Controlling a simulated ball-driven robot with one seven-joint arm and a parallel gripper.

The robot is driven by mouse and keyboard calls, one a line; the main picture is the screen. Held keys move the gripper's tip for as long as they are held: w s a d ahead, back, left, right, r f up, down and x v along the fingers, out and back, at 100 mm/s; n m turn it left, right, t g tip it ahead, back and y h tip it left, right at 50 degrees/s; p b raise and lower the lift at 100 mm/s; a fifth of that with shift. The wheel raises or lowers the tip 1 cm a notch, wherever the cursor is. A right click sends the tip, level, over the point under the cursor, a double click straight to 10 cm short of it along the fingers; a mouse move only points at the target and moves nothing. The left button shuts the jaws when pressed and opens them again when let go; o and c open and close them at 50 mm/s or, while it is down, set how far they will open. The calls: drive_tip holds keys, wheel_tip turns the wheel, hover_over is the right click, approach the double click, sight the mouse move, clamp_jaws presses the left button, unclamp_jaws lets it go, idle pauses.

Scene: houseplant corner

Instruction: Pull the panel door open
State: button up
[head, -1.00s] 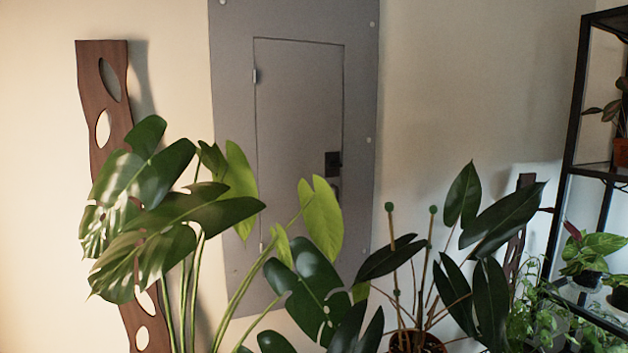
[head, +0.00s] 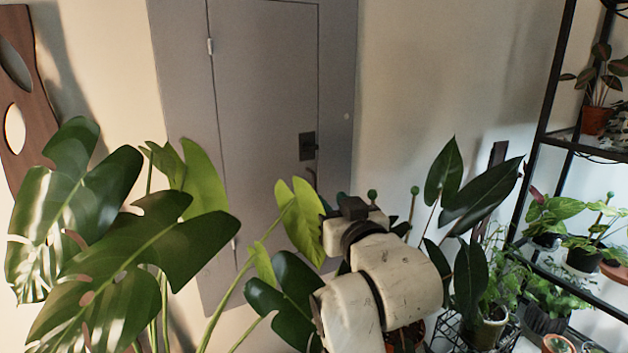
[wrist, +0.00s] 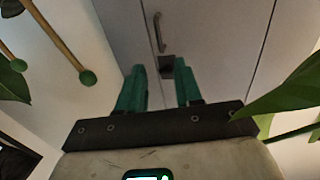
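The grey panel door (head: 262,100) is set flush in its grey wall frame and looks shut. Its hinges are on the left edge. A dark latch plate (head: 307,146) is near the right edge, with a slim handle (head: 312,180) just below, partly hidden by a leaf. The wrist view shows the handle (wrist: 157,32) beyond the fingertips and the dark latch plate (wrist: 167,67) between the fingers. My gripper (wrist: 160,65) has its two green fingers apart with nothing held. It points at the panel, apart from the handle. In the head view its fingers are mostly hidden.
Large monstera leaves (head: 150,240) stand before the panel's lower left. A dark-leaved plant (head: 470,200) is right of my arm. A leaf (wrist: 285,88) reaches close to my gripper's right side. A black shelf (head: 545,130) with pots stands at the right.

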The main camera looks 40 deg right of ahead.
sight(314, 183)
drive_tip(key=p+x, duration=0.2)
drive_tip(key=x, duration=0.7)
drive_tip(key=shift+w+d+f, duration=0.1)
drive_tip(key=shift+w+d, duration=0.05)
drive_tip(key=shift+w, duration=0.15)
drive_tip(key=shift+c, duration=0.4)
clamp_jaws()
idle(0.6)
